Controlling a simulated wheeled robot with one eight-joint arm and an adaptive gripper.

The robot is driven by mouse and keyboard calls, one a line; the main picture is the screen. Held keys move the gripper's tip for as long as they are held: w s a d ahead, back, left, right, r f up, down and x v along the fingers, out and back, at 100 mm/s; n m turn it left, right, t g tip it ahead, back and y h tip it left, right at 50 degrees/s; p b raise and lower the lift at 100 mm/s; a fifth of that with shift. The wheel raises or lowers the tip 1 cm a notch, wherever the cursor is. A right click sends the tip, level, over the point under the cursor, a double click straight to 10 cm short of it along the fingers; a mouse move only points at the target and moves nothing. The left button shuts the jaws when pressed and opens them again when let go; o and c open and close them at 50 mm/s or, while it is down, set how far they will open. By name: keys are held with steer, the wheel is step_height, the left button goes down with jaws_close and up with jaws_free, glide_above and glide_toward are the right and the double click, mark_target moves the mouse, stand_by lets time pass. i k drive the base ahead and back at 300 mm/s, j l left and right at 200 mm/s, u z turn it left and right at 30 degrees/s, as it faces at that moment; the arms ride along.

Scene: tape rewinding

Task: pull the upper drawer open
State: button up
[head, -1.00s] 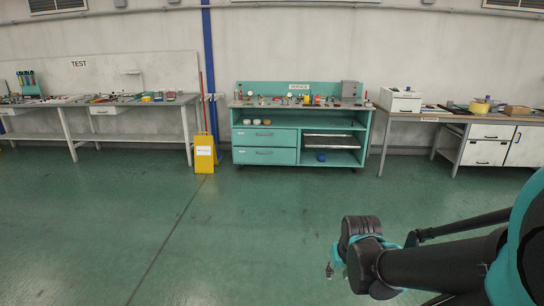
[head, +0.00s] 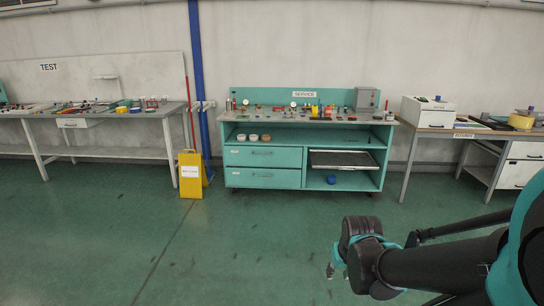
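A teal service bench (head: 344,136) stands against the back wall, with two stacked drawers at its lower left. The upper drawer (head: 240,157) is flush with the bench front and has a dark handle. The lower drawer (head: 240,179) below it is also flush. My gripper (head: 332,270) is at the lower right of the picture, above the floor, far in front of the bench and touching nothing. Only a small part of its fingers shows beneath the wrist, too little to tell whether it is open or shut.
A test table (head: 90,112) is at the left, and another table (head: 430,130) with a white box stands at the right. Small bowls sit on the shelf above the drawers. The green floor (head: 240,240) ahead is clear.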

mark_target(241, 155)
steer(key=i, duration=1.85)
steer(key=i+u, duration=0.1)
steer(key=i, duration=0.75)
steer(key=i+l+u, duration=0.1)
steer(key=i, duration=0.75)
steer(key=i+l+u, duration=0.15)
steer(key=u, duration=0.15)
